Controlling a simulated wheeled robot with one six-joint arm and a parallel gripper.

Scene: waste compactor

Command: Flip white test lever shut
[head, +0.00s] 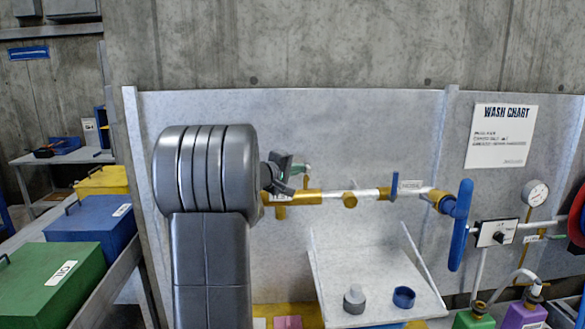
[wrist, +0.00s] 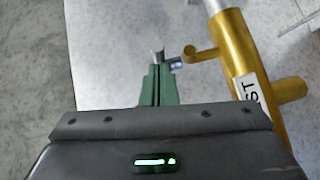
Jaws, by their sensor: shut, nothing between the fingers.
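My gripper (wrist: 158,70) is shut and empty, its green fingers pressed together beside the brass test valve (wrist: 233,50). The valve carries a white label (wrist: 250,92) ending in "ST". A brass side stem (wrist: 195,53) sticks out of the valve towards my fingers. In the head view my gripper (head: 305,169) is just above the left end of the brass pipework (head: 300,197). My arm hides part of this area, and the lever's angle is unclear.
A blue-handled valve (head: 384,193) and a large blue lever (head: 461,225) sit further right on the pipe. A pale tray (head: 375,265) below holds a grey part (head: 354,300) and a blue ring (head: 404,297). A grey panel (head: 370,130) stands close behind.

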